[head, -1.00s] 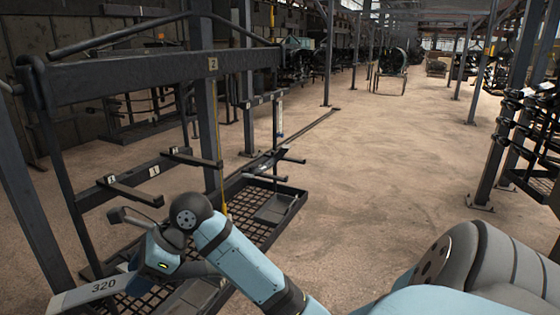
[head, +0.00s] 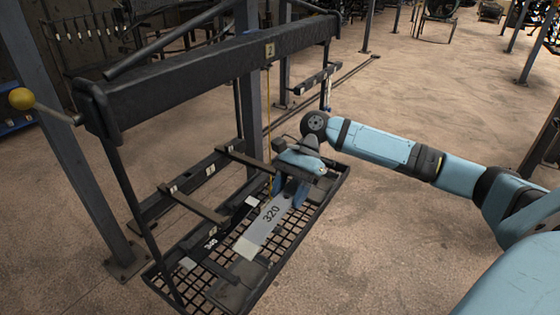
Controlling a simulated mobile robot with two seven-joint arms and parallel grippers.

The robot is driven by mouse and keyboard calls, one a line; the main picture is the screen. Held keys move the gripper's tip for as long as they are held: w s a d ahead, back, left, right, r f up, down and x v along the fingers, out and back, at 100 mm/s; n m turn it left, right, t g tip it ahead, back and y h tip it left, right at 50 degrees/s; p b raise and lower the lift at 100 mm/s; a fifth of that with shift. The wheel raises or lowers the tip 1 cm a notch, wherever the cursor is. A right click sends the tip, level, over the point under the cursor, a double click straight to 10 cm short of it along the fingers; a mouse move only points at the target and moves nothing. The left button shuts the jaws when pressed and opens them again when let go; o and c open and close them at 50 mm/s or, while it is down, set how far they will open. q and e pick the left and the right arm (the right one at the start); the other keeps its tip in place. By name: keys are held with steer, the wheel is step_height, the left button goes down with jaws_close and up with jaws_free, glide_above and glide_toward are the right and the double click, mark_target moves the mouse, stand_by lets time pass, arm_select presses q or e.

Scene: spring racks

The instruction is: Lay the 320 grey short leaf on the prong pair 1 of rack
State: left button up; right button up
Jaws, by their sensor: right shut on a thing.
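The grey short leaf marked 320 (head: 262,228) slants over the mesh tray of the rack, its pale end toward the lower left. My right gripper (head: 291,182) is shut on its upper end; the fingertips are partly hidden. I cannot tell how high the leaf is above the tray. The rack's black beam (head: 220,62) carries a 2 label. Two dark prongs, a nearer one (head: 195,207) and a farther one (head: 247,160), stick out from the rack's rail, left of the leaf and apart from it. Small labels beside them are hard to read. My left gripper is out of view.
A dark leaf (head: 211,244) with a partly legible number lies low in the mesh tray (head: 306,222). A thin yellow cord (head: 267,105) hangs from the beam near my gripper. A grey post (head: 70,130) and a yellow ball (head: 22,98) stand left.

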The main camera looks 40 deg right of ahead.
steer(key=shift+w+d+r, duration=0.1)
steer(key=shift+d+r, duration=0.35)
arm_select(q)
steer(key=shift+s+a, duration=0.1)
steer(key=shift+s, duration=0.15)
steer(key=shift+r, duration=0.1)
arm_select(e)
steer(key=shift+r, duration=0.1)
steer(key=shift+w+a, duration=0.2)
steer(key=shift+w, duration=0.45)
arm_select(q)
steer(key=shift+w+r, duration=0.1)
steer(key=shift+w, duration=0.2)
arm_select(e)
steer(key=w+a+f, duration=0.1)
steer(key=w+a, duration=0.1)
steer(key=w, duration=0.4)
steer(key=w+a+f, duration=0.2)
steer(key=w, duration=0.4)
steer(key=shift+w+a+f, duration=0.25)
steer(key=shift+w+f, duration=0.05)
steer(key=shift+w, duration=0.1)
